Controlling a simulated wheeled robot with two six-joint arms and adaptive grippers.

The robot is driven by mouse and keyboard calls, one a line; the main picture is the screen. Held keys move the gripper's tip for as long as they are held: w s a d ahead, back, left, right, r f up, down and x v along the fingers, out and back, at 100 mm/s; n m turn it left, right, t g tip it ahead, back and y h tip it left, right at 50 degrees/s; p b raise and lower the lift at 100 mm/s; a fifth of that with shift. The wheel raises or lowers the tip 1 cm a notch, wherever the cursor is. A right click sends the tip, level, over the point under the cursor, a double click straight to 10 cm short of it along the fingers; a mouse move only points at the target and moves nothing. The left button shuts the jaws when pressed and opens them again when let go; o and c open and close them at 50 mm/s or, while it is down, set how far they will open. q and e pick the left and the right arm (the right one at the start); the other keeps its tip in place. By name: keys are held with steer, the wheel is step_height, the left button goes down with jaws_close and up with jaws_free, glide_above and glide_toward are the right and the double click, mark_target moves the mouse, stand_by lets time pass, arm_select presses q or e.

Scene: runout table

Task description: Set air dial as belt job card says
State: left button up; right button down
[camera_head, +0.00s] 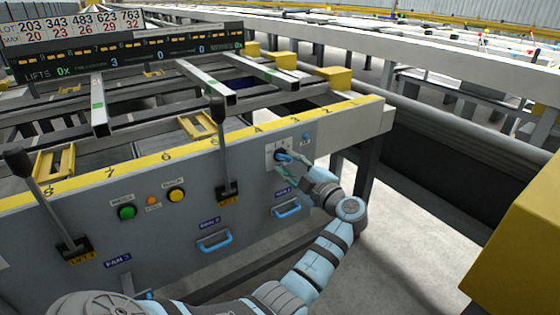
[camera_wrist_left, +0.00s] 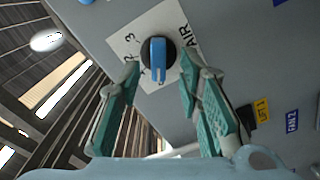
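The air dial is a dark round knob with a blue bar handle (camera_wrist_left: 157,58) on a white plate (camera_wrist_left: 125,25) marked AIR, with 2 and 3 readable. The bar runs roughly up and down in the wrist view; its setting is not clear. My left gripper (camera_wrist_left: 160,78) is open, its teal fingers apart on either side of the knob, with small gaps. In the head view my left gripper (camera_head: 287,166) reaches the dial plate (camera_head: 270,155) and partly covers it. My right gripper is out of view.
The grey panel holds lift levers (camera_head: 222,150), a green button (camera_head: 127,212), a yellow button (camera_head: 176,195) and blue fan handles (camera_head: 214,240). A board (camera_head: 80,25) above lists lot and max numbers; a dark display (camera_head: 130,60) sits below it. Yellow block (camera_head: 525,240) stands at right.

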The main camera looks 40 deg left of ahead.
arm_select(q)
steer(key=shift+x, duration=1.05)
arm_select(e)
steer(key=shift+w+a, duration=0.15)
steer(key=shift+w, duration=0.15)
arm_select(q)
steer(key=shift+c, duration=0.3)
jaws_close()
